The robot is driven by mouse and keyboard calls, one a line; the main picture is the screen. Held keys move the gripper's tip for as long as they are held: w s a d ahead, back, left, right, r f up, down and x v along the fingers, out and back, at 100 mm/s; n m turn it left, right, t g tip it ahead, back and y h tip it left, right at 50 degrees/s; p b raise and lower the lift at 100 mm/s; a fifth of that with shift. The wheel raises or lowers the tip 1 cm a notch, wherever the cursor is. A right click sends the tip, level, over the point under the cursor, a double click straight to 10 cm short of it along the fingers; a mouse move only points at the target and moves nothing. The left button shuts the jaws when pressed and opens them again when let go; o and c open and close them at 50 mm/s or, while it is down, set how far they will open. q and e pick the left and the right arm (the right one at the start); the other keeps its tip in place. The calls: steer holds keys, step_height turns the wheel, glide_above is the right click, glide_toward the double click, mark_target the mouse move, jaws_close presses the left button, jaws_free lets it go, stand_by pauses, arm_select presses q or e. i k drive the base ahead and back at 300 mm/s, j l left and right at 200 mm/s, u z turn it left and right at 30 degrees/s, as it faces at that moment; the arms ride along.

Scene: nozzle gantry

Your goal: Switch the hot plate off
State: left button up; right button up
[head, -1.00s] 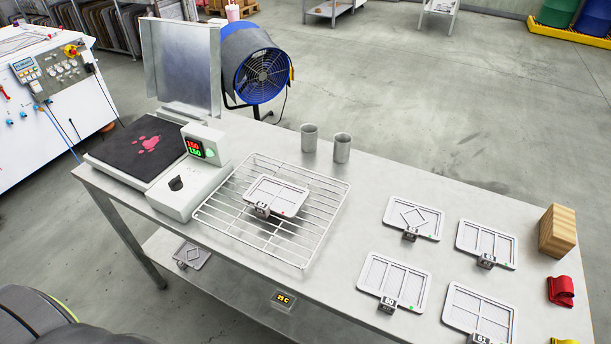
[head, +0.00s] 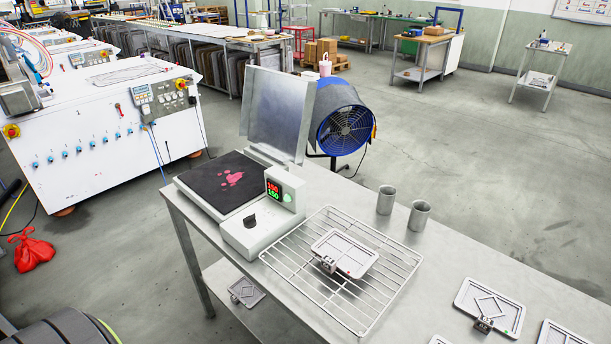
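The hot plate (head: 196,201) sits at the left end of the steel table, with a dark top bearing a pink paw-shaped patch (head: 231,178). Its pale control box (head: 262,233) has a black knob (head: 250,221) on the front. A lit display (head: 273,189) shows red digits above green ones, and a pale green round light or button (head: 288,197) sits beside it. Neither of my grippers shows in the head view.
A wire rack (head: 315,290) with a framed plate (head: 344,253) on it stands right of the control box. Two metal cups (head: 386,199) are behind it. An upright metal sheet (head: 277,115) and a blue fan (head: 345,125) stand behind the hot plate.

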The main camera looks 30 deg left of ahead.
mark_target(249, 221)
steer(key=u, duration=1.3)
